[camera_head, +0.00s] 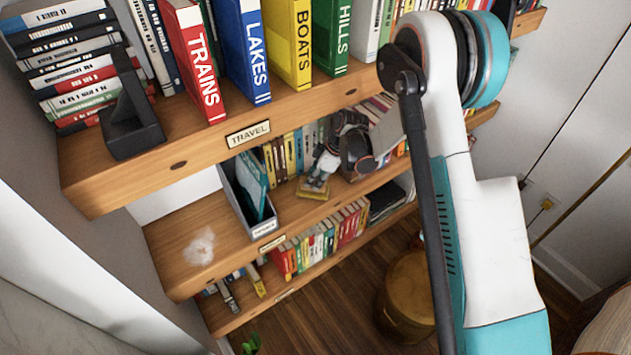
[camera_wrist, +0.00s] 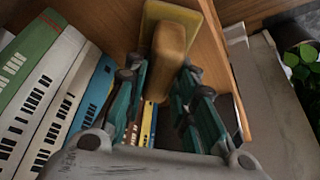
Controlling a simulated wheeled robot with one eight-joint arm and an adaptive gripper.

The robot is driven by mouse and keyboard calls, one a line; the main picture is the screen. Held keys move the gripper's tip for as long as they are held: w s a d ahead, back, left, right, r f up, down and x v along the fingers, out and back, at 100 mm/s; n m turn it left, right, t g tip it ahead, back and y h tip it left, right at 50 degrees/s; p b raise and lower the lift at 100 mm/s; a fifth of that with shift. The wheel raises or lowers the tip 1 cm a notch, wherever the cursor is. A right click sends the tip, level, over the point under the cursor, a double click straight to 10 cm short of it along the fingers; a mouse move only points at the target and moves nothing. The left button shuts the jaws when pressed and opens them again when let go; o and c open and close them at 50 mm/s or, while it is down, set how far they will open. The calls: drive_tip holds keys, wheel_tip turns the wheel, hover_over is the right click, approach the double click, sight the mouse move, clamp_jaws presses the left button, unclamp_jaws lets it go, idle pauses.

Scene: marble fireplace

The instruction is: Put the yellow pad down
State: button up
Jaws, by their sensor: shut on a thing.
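The yellow pad (camera_head: 315,187) is a flat yellow plate at the front of the middle shelf in the head view. In the wrist view the pad (camera_wrist: 152,14) shows behind a tan, block-like grip (camera_wrist: 170,58). My gripper (camera_head: 326,163) is shut on this grip, with a teal finger on each side in the wrist view (camera_wrist: 160,78). In the head view the gripper is above the pad and partly hides it. I cannot tell whether the pad touches the shelf.
The middle shelf (camera_head: 180,222) has bare wood with a pale smudge at left. A grey bin (camera_head: 243,205) stands left of the pad, with a row of books (camera_head: 290,152) behind. The upper shelf (camera_head: 200,140) overhangs. A round wooden stool (camera_head: 408,295) stands below right.

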drive_tip(key=shift+d+f, duration=0.1)
drive_tip(key=shift+f, duration=0.25)
drive_tip(key=shift+f, duration=0.15)
drive_tip(key=o, duration=1)
drive_tip(key=shift+c, duration=0.2)
